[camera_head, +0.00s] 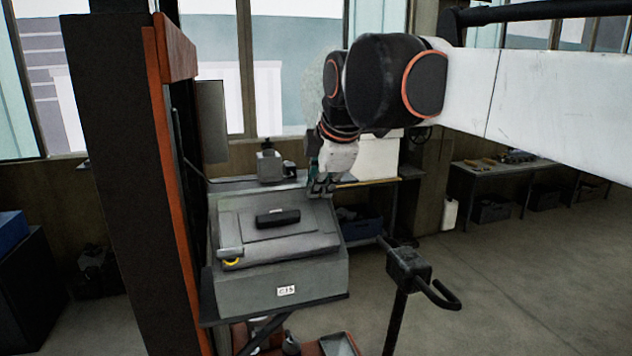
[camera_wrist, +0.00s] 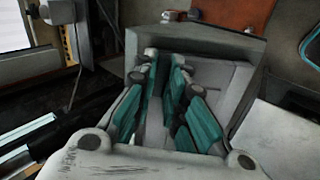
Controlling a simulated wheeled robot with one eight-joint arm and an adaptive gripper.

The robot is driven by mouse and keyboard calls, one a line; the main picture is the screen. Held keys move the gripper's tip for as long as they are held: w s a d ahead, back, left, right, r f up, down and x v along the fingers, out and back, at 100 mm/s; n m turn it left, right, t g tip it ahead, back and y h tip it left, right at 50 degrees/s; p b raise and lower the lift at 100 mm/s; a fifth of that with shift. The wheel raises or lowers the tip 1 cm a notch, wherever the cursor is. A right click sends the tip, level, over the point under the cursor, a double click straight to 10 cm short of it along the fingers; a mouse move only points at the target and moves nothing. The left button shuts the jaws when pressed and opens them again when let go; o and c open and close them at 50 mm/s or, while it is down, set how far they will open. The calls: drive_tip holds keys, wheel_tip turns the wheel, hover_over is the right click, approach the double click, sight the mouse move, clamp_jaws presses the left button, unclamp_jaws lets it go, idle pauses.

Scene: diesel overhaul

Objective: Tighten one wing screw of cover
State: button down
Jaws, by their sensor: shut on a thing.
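The grey cover (camera_head: 300,239) lies on top of a grey box (camera_head: 270,287), with a black handle (camera_head: 278,217) in its middle. A yellow ring-like part (camera_head: 231,262) shows at the cover's near left corner. My gripper (camera_head: 322,188) points down at the cover's far right corner. In the wrist view my gripper (camera_wrist: 163,66) has its teal-padded fingers closed in on a small thing at the tips. It appears to be a wing screw at that corner, but the fingers hide nearly all of it. The grey cover surface (camera_wrist: 222,77) shows behind the fingers.
A dark post with an orange edge (camera_head: 172,170) stands close on the left. A black stand with a hooked handle (camera_head: 408,265) stands to the right of the box. A bench with a grey device (camera_head: 269,166) is behind. Open floor lies to the right.

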idle(0.3)
drive_tip(key=m, duration=0.4)
drive_tip(key=shift+m, duration=0.4)
drive_tip(key=shift+m, duration=2.3)
drive_tip(key=m, duration=0.4)
drive_tip(key=shift+w+p, duration=0.1)
drive_tip(key=shift+p, duration=0.25)
drive_tip(key=shift+m, duration=0.4)
